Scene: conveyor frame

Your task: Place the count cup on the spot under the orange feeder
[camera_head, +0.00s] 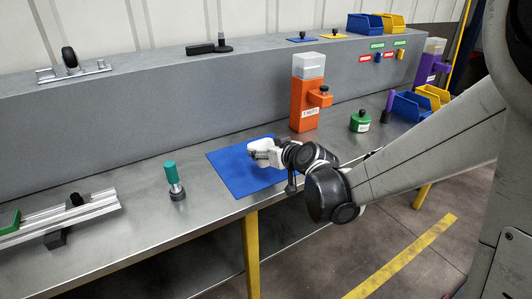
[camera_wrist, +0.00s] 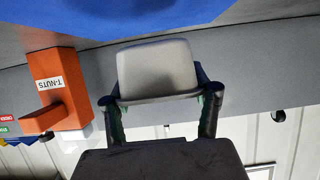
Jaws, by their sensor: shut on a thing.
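My gripper (camera_head: 268,152) is over the blue mat (camera_head: 228,172). It is shut on a pale grey cup (camera_wrist: 157,68), which fills the space between the two dark fingers in the wrist view; I take it to be the count cup. In the head view the cup (camera_head: 257,148) shows as a small whitish shape at the gripper's end. The orange feeder (camera_head: 301,105), with a clear top and a side spout, stands behind and to the right of the gripper, apart from it. In the wrist view the feeder (camera_wrist: 66,95) appears upside down, labelled T-NUTS. I cannot make out a spot under its spout.
A green weight-like object (camera_head: 360,123) stands right of the feeder. A teal-handled tool (camera_head: 173,178) stands left of the mat. A grey ledge (camera_head: 190,90) runs behind the metal bench.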

